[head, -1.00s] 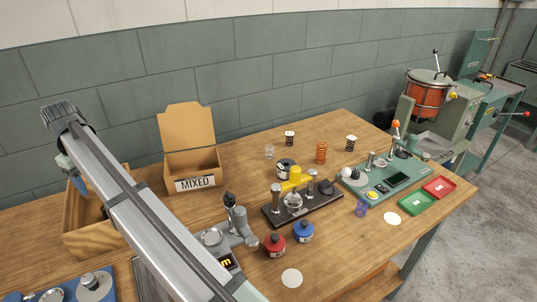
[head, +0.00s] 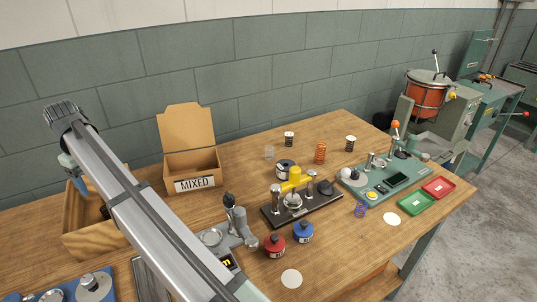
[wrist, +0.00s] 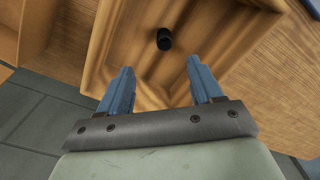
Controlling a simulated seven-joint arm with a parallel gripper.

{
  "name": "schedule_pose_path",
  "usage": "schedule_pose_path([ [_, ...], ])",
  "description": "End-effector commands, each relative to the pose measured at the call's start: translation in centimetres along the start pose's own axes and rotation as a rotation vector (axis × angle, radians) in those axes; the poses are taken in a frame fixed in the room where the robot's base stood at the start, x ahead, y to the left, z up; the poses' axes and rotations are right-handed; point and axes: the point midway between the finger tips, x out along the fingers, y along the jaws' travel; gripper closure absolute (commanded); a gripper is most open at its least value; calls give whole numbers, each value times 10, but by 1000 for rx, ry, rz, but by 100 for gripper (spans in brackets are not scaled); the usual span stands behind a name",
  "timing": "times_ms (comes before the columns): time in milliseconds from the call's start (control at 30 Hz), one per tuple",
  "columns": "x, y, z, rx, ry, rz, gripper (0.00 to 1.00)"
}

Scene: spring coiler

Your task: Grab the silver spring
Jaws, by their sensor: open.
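A pale, silver-looking spring (head: 269,152) stands upright on the table, right of the MIXED box, in the head view. It is small there, so its coils are hard to make out. My gripper (wrist: 159,68) is open, its two blue fingers apart with nothing between them. It is over a wooden box (wrist: 110,40) at the left of the table, far from the pale spring. A small black cylinder (wrist: 164,39) lies in that box, beyond the fingertips. In the head view my arm hides part of the box and most of the gripper.
Dark springs (head: 289,139) and (head: 350,143) and an orange spring (head: 320,153) stand near the pale one. A purple spring (head: 361,208) is nearer the front. The MIXED cardboard box (head: 195,184) and a black-based fixture (head: 325,203) flank clear table.

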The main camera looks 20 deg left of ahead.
Motion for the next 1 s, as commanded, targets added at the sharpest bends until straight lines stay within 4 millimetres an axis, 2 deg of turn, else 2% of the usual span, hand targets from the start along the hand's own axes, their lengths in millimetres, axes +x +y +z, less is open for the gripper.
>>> schedule_pose_path([
  [167,0,61,22,73,0,1,35],
  [300,-1,130,54,159,1,1,35],
  [467,-1,205,97,257,1,1,35],
  [700,-2,308,176,403,3,1,35],
  [900,-3,384,250,522,9,-2,35],
  [1000,-4,415,286,576,16,-2,35],
])
